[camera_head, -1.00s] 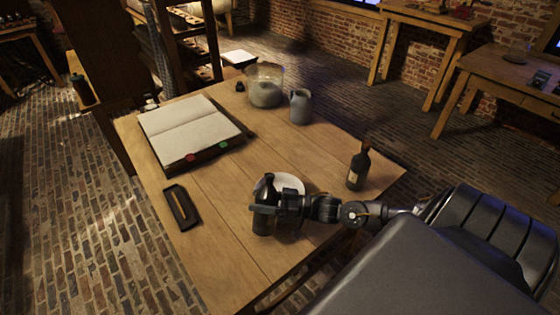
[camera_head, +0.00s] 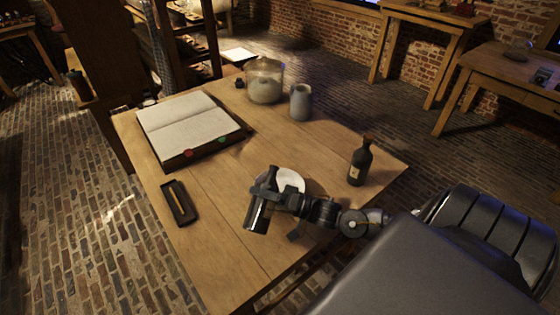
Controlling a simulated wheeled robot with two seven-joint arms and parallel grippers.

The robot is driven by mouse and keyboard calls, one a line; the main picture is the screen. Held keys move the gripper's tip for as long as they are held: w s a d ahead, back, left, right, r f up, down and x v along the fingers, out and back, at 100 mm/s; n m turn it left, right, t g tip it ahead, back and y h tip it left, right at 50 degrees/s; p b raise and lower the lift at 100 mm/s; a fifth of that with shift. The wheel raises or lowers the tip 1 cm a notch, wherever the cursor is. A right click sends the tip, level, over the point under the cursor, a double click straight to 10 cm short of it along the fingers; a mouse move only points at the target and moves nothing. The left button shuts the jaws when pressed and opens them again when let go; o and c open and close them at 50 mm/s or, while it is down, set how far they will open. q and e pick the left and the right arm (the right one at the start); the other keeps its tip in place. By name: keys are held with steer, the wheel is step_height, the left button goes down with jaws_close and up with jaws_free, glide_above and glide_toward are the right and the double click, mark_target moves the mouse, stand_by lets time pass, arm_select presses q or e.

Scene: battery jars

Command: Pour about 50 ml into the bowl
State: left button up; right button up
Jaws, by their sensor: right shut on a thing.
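My right gripper (camera_head: 272,198) comes in from the right and is shut on a dark vessel (camera_head: 258,215) above the front part of the table. The vessel leans, with its lower end toward the lower left. Its mouth and contents cannot be made out. A white round bowl (camera_head: 290,178) sits on the table just behind the gripper, partly hidden by the gripper and vessel. No stream of liquid shows. My left gripper is not in view.
A dark labelled bottle (camera_head: 360,165) stands on the wooden table (camera_head: 225,245) right of the bowl. An open book (camera_head: 188,122) and a small dark tray (camera_head: 179,203) lie left. A grey jug (camera_head: 301,103) and glass jar (camera_head: 265,82) stand at the back. The table's middle is clear.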

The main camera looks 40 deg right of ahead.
steer(key=shift+f+m, duration=0.35)
steer(key=shift+m, duration=0.15)
steer(key=shift+r+m, duration=0.25)
steer(key=shift+m, duration=0.15)
steer(key=shift+s+a+r+m+t+h, duration=0.1)
steer(key=shift+m+t+h, duration=0.1)
steer(key=shift+m, duration=0.2)
steer(key=shift+a+r+m+t+h, duration=0.1)
steer(key=shift+m+t, duration=0.1)
steer(key=shift+m, duration=0.2)
steer(key=shift+d+r+m+p, duration=0.3)
steer(key=shift+p, duration=0.1)
steer(key=shift+w+d+r+m+t+h+p, duration=0.15)
steer(key=shift+w+d+m+t+h+p, duration=0.15)
steer(key=shift+m, duration=0.1)
steer(key=shift+w+d+m+h+p, duration=0.15)
steer(key=shift+m+h+p, duration=0.25)
steer(key=shift+m, duration=0.6)
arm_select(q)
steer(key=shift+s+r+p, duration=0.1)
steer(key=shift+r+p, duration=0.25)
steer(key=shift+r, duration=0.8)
arm_select(e)
steer(key=shift+f+m, duration=0.2)
steer(key=shift+m, duration=0.2)
